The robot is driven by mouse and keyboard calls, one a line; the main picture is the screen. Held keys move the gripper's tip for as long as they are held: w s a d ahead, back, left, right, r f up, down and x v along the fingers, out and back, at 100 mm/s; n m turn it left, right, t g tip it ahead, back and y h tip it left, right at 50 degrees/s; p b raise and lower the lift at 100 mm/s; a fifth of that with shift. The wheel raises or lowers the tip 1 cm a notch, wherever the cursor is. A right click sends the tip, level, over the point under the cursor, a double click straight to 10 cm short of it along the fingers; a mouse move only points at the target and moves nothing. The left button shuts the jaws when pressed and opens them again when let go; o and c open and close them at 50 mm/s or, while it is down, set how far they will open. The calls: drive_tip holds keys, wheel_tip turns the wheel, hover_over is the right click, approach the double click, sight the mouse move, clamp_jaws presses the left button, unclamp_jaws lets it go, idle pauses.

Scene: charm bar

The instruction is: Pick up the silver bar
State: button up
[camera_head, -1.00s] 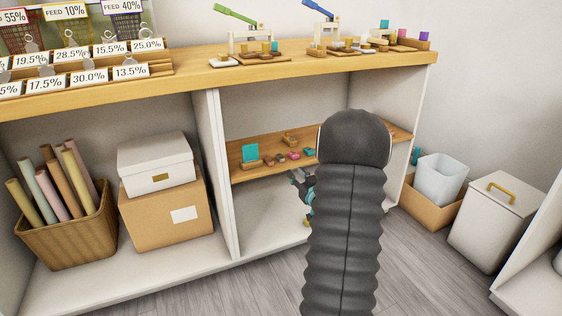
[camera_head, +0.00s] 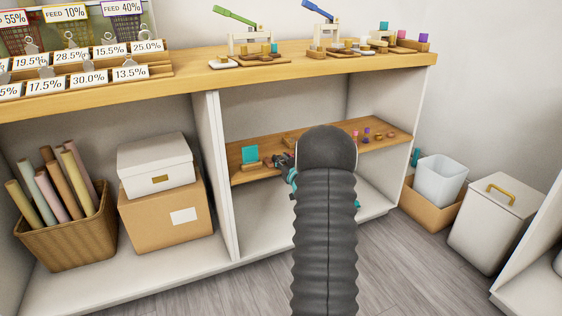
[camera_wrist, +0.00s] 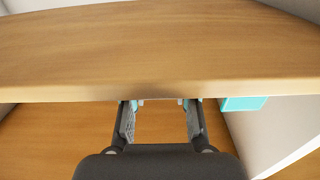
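I cannot make out a silver bar in either view. The wooden middle shelf (camera_head: 238,176) holds small items, partly hidden behind my arm. My gripper (camera_head: 281,160) is at the level of this shelf in the head view, just right of a teal card on a small wooden stand. In the wrist view my gripper (camera_wrist: 160,104) has its two fingers clearly apart. No held item can be made out between them. Their tips reach the edge of a wooden board that fills the upper picture.
A teal card (camera_head: 250,154) stands on the shelf's left. Several small coloured pieces (camera_head: 378,134) lie at its right. The wooden counter (camera_head: 290,75) above carries presses and blocks. A white partition (camera_head: 228,170) bounds the bay on the left.

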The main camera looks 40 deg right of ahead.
drive_tip(key=shift+w, duration=0.15)
clamp_jaws()
